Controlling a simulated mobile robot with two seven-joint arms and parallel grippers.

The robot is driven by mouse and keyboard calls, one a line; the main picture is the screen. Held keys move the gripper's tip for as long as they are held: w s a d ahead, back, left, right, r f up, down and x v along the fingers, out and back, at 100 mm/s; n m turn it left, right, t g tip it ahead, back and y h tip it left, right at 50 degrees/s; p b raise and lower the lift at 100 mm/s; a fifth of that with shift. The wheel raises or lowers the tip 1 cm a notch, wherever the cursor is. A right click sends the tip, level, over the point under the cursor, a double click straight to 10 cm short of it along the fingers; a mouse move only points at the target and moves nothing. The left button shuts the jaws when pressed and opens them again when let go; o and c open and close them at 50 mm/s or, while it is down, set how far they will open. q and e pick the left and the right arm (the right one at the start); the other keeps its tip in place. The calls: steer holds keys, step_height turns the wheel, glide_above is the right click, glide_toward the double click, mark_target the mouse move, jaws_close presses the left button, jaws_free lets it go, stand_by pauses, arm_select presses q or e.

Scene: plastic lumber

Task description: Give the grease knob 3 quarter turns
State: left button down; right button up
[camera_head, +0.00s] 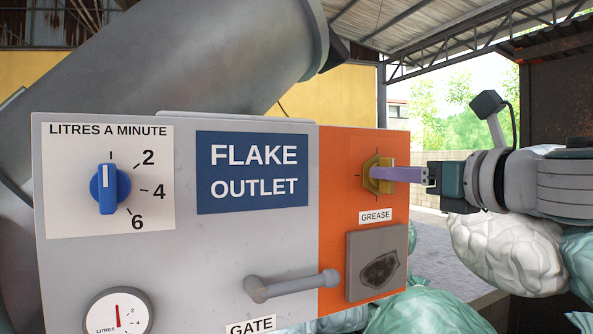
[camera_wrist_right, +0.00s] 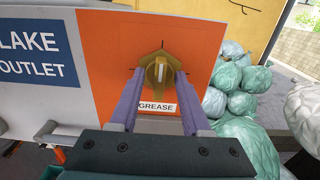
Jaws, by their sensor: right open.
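The grease knob (camera_head: 384,186) is a yellow knob on the orange right part of the panel, above the GREASE label (camera_head: 376,216). In the right wrist view the knob (camera_wrist_right: 159,78) shows a raised grip with a pale mark, standing about upright. My right gripper (camera_head: 372,174) reaches in from the right. In the wrist view its two purple fingers (camera_wrist_right: 160,74) are open, one on each side of the knob, with gaps between them and its grip. My left gripper is not in view.
A blue dial (camera_head: 108,188), a FLAKE OUTLET sign (camera_head: 253,172) and a gate handle (camera_head: 290,285) are on the panel. A stained grey plate (camera_head: 376,262) sits below the knob. Filled bags (camera_head: 508,250) lie behind and to the right.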

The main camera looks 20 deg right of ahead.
steer(key=shift+s, duration=0.1)
jaws_close()
stand_by(0.5)
